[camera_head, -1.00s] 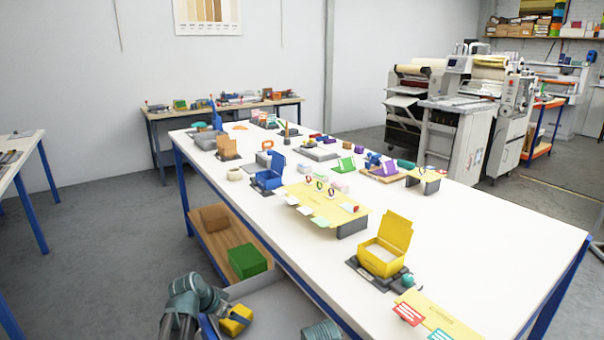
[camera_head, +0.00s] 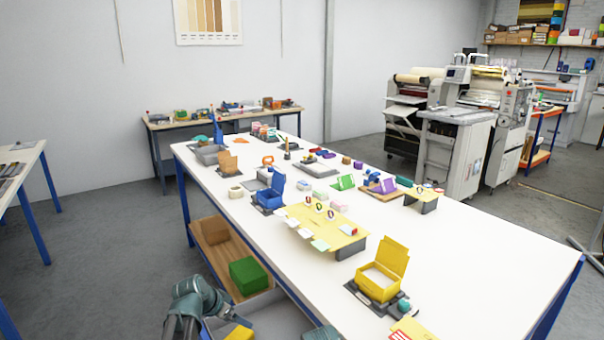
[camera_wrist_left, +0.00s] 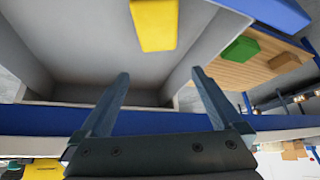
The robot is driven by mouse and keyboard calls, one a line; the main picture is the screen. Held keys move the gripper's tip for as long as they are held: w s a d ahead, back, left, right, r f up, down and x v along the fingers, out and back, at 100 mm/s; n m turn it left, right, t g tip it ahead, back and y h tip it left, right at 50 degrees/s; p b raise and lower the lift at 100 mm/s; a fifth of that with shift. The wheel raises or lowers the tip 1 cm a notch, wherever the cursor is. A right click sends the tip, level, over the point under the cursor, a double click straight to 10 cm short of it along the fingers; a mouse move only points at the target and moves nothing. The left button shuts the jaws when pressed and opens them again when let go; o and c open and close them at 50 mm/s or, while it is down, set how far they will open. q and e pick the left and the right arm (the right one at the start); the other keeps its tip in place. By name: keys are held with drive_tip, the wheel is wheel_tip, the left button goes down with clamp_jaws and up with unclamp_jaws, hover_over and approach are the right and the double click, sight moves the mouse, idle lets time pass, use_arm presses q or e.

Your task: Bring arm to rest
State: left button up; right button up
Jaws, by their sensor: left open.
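My left arm (camera_head: 195,305) is bent at the bottom left of the head view, beside the near edge of the long white table (camera_head: 480,262). Its gripper is not visible there. In the left wrist view my left gripper (camera_wrist_left: 160,92) has its two fingers spread apart with nothing between them. Beyond the fingertips is a grey bin (camera_wrist_left: 70,45) with a yellow block (camera_wrist_left: 155,25) in it, apart from the fingers. The yellow block also shows at the bottom of the head view (camera_head: 240,333), cut by the frame. My right gripper is not in view.
A wooden lower shelf (camera_head: 219,258) holds a green box (camera_head: 248,273) and a brown box (camera_head: 215,230). The table carries an open yellow box (camera_head: 380,283), a blue box (camera_head: 268,197) and a yellow board (camera_head: 335,232). Grey floor (camera_head: 95,250) is clear at the left.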

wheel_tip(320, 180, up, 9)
drive_tip(key=p, duration=0.7)
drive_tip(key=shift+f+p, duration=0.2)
drive_tip(key=shift+p, duration=0.1)
